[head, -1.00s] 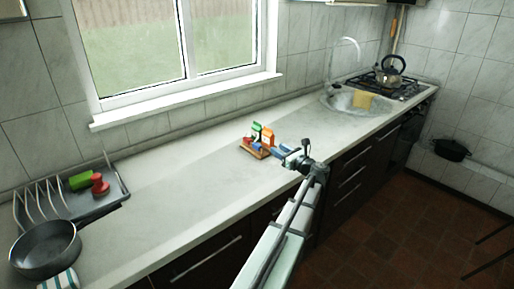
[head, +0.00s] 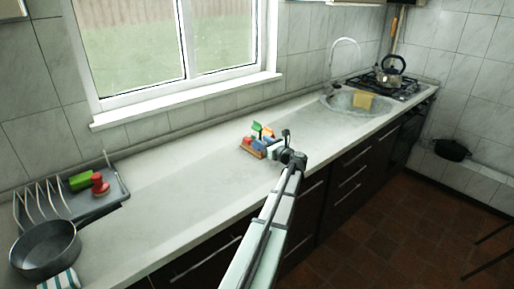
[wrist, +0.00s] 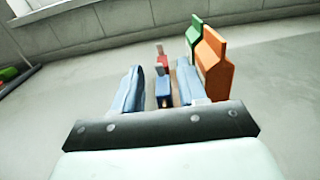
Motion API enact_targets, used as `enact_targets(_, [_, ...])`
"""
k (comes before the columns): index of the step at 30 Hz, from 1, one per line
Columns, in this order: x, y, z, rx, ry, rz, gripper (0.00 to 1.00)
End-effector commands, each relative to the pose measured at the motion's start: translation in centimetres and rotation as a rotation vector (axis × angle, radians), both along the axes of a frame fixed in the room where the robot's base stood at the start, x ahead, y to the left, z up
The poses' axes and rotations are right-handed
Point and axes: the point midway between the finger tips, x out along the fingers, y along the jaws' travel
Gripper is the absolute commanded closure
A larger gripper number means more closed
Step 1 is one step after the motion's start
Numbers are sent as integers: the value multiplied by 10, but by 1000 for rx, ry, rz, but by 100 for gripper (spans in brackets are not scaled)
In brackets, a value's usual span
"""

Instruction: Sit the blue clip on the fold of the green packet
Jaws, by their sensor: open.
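The green packet (wrist: 194,40) stands upright with a peaked top, behind and left of an orange packet (wrist: 214,66). In the head view the green packet (head: 256,127) is small and partly covered. The blue clip (wrist: 163,92) lies between the two light-blue fingers of my gripper (wrist: 160,92) in the wrist view, with a gap showing to the left finger. My gripper is open around it; I cannot tell if the right finger touches it. In the head view my gripper (head: 273,148) hides part of the group.
A red clip (wrist: 161,60) sits just beyond the blue clip. A wooden board (head: 251,152) lies under the group. The counter to the left is clear up to a dish rack (head: 118,192) and a pan (head: 45,250). The sink (head: 345,101) is at right.

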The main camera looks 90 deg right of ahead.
Motion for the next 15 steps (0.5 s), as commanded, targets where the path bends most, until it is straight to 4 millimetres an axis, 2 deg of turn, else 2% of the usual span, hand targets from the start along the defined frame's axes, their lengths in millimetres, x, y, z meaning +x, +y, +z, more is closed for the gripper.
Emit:
enact_targets(7, [24, -24, 0, 0, 0, 1, 58])
enact_targets(15, [29, -27, 0, 0, 0, 1, 58])
